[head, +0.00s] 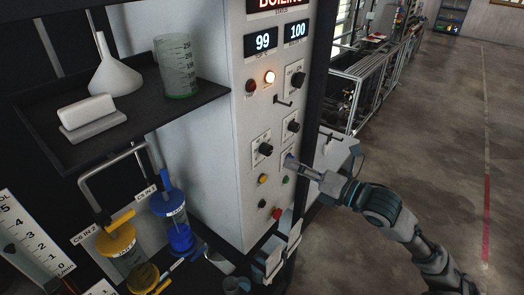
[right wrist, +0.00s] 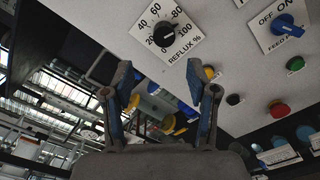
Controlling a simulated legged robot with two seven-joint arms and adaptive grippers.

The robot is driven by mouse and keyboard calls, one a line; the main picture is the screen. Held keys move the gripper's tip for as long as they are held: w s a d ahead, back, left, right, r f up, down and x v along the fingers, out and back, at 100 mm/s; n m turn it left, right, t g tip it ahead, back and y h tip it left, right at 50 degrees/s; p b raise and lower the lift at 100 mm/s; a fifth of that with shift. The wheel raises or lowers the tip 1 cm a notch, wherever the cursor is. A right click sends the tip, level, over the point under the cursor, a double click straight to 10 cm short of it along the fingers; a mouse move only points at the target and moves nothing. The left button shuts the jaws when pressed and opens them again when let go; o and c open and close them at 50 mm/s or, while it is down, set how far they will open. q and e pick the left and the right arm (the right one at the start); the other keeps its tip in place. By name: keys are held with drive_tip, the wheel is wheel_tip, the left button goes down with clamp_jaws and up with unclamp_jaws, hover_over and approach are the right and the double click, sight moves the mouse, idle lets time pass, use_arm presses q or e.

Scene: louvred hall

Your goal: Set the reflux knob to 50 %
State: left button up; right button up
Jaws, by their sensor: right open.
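The reflux knob (head: 265,149) is a black knob on a white plate on the pale control panel (head: 243,110). In the right wrist view the reflux knob (right wrist: 166,35) has a 0 to 100 scale around it. I cannot read its pointer setting surely. My right gripper (head: 291,162) is in front of the panel's right part, to the right of the reflux knob and slightly lower. In the right wrist view my right gripper (right wrist: 166,82) is open and empty, its two blue-grey fingers apart, with the knob beyond the tips. My left gripper is not in view.
A blue feed switch (right wrist: 287,22) is beside the reflux knob. Yellow (head: 263,178), green (head: 286,179) and red (head: 277,214) buttons sit below. A shelf (head: 60,150) with a funnel (head: 115,75) and beaker (head: 176,66) juts out left. Open floor (head: 430,130) lies right.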

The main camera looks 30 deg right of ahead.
sight(270, 152)
drive_tip(key=w, duration=0.4)
drive_tip(key=shift+w+a+f, duration=0.1)
drive_tip(key=shift+w+f, duration=0.05)
drive_tip(key=w+p, duration=0.1)
drive_tip(key=w+a+p, duration=0.1)
drive_tip(key=p, duration=0.1)
drive_tip(key=w+r+p, duration=0.1)
drive_tip(key=shift+w+a+p, duration=0.15)
drive_tip(key=shift+a+p, duration=0.1)
drive_tip(key=shift+p, duration=0.15)
drive_tip(key=shift+w+a+f, duration=0.15)
drive_tip(key=shift+a+f, duration=0.15)
drive_tip(key=shift+a, duration=0.1)
drive_tip(key=shift+w+a+p, duration=0.1)
drive_tip(key=shift+w+p, duration=0.15)
drive_tip(key=shift+p, duration=0.25)
drive_tip(key=shift+w+d+f, duration=0.1)
drive_tip(key=shift+d+f, duration=0.1)
drive_tip(key=shift+d, duration=0.2)
drive_tip(key=c, duration=1)
drive_tip(key=shift+s+a, duration=0.2)
drive_tip(key=shift+a, duration=0.1)
clamp_jaws()
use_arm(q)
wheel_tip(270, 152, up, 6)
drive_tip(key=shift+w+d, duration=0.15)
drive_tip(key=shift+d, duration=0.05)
